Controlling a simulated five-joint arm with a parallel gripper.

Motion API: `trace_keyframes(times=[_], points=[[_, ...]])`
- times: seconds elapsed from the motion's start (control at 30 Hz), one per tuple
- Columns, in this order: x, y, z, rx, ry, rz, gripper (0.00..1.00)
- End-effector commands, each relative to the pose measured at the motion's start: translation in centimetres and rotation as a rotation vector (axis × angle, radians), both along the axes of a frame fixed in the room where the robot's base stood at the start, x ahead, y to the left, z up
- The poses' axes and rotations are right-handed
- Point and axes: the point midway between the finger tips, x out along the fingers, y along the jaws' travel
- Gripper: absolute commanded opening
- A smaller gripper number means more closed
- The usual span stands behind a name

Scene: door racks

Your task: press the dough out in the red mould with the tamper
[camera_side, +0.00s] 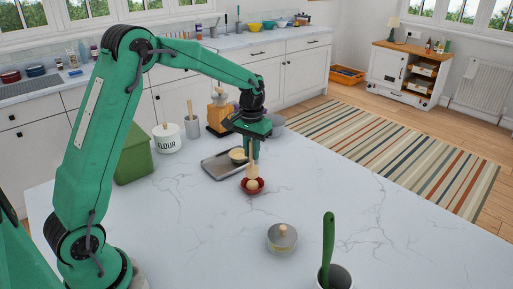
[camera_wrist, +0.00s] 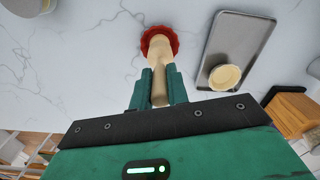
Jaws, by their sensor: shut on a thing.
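The red mould (camera_side: 253,186) sits on the white marble worktop; its fluted rim also shows in the wrist view (camera_wrist: 173,38). My gripper (camera_side: 252,152) is above it, pointing down, and is shut on the wooden tamper (camera_wrist: 158,84). The tamper (camera_side: 253,174) hangs upright between the fingers, with its lower end at the mould. The tamper's end covers most of the inside of the mould, so I cannot make out the dough or tell whether the tamper touches it.
A grey metal tray (camera_side: 220,166) holding a pale pastry cup (camera_side: 237,155) lies just behind the mould. A lidded pot (camera_side: 282,237) and a pot with a green-handled tool (camera_side: 328,250) stand at the front. A flour jar (camera_side: 167,138) and green bin (camera_side: 133,158) stand left.

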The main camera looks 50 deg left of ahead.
Motion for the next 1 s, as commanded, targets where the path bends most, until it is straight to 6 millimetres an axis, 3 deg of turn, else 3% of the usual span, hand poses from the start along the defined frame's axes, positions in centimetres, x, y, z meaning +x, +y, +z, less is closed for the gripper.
trace_keyframes(times=[0.5, 1.0], points=[[0.0, -0.1, -1.7, 0.0, 0.001, 0.0, 0.0], [0.0, -0.1, -1.7, 0.0, 0.0, 0.0, 0.0]])
